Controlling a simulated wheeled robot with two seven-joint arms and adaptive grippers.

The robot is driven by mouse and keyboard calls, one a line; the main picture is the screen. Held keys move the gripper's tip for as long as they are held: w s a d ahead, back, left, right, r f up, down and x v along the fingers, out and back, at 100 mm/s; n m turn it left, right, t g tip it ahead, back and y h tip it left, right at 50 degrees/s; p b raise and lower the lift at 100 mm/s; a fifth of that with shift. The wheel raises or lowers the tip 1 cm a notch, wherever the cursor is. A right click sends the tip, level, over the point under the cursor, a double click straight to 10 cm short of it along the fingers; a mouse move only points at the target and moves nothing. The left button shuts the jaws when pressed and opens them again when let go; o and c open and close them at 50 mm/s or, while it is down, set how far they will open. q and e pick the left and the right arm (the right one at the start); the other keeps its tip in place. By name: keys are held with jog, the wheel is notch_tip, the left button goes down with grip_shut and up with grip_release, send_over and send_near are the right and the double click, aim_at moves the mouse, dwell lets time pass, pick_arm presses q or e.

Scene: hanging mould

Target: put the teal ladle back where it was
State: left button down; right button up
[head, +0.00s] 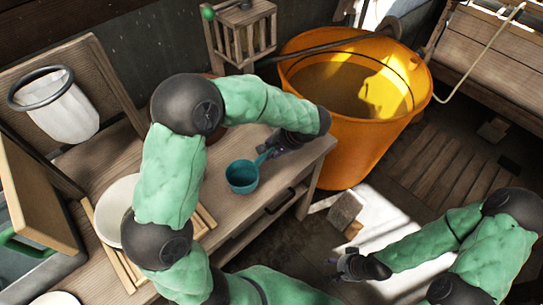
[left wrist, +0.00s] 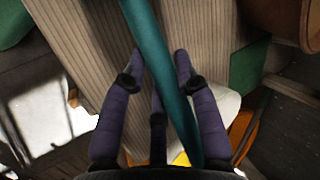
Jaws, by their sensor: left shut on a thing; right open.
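The teal ladle (head: 242,177) is at the right end of the wooden table (head: 232,214), with its round cup open upward. My left gripper (head: 272,146) is shut on the ladle's handle. In the left wrist view the teal handle (left wrist: 150,40) runs between the fingers of my left gripper (left wrist: 159,58). Whether the cup touches the tabletop or hangs just above it, I cannot tell. My right gripper (head: 345,265) is open and empty, low over the floor at the right, away from the table.
A large orange bucket (head: 345,150) stands just right of the table. A wooden cage-like box (head: 246,35) is at the back. A white cloth bag on a dark ring (head: 66,112) and a white plate (head: 113,207) are on the left. A small block (head: 345,208) lies on the floor.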

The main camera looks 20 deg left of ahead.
pick_arm(q)
jog(key=shift+w+f+b, duration=0.1)
jog(key=shift+f+b, duration=0.65)
jog(key=shift+f, duration=0.9)
jog(key=shift+f, duration=0.15)
jog(key=c, duration=0.9)
grip_release()
jog(key=shift+c, duration=0.2)
jog(key=shift+r, duration=0.35)
jog(key=p+v, duration=0.4)
jog(key=v, duration=0.7)
jog(key=shift+d+r, duration=0.2)
jog(key=shift+r, duration=0.05)
